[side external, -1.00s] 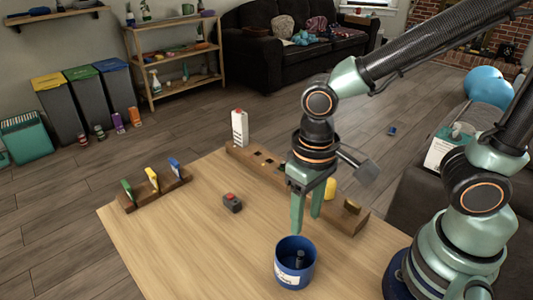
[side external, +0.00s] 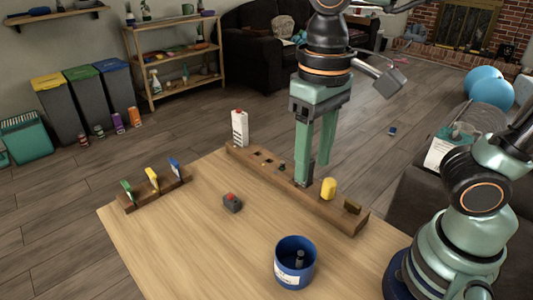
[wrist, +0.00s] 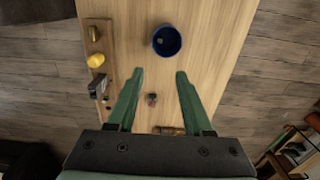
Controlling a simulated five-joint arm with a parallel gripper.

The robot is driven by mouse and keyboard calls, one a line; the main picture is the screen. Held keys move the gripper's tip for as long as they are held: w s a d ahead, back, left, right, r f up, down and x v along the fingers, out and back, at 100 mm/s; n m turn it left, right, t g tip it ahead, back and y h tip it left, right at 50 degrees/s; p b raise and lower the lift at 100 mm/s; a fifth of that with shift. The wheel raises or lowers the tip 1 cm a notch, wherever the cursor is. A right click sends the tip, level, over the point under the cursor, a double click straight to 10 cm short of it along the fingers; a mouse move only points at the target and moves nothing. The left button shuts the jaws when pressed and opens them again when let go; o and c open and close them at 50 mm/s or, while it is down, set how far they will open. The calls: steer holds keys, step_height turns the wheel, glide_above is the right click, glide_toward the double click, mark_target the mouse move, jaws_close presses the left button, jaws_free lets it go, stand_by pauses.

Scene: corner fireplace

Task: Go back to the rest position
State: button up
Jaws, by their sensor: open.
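My gripper (side external: 313,173) is open and empty, pointing down, raised above the table around the long wooden rack in the side view. In the wrist view its two green fingers (wrist: 160,73) are spread, with bare tabletop between their tips. A blue cup (side external: 295,265) stands on the table with a dark item inside; it also shows ahead of the fingers in the wrist view (wrist: 167,40). The gripper is well clear of the cup. One fingertip overlaps a grey piece at the rack in the side view; the wrist view shows that piece (wrist: 97,88) apart from the fingers.
The long wooden rack (side external: 340,214) holds a yellow cylinder (side external: 328,189). A white carton (side external: 240,128) stands by its far end. A small dark block with a red top (side external: 232,203) and a small rack with coloured clips (side external: 153,180) are on the left. The front tabletop is clear.

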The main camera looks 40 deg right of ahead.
steer(key=w+d+t, duration=0.2)
steer(key=w+d, duration=0.1)
steer(key=d, duration=0.3)
steer(key=w+d+f+t, duration=0.1)
steer(key=w+d+t, duration=0.2)
steer(key=d, duration=0.4)
steer(key=shift+t, duration=0.3)
steer(key=shift+a, duration=0.1)
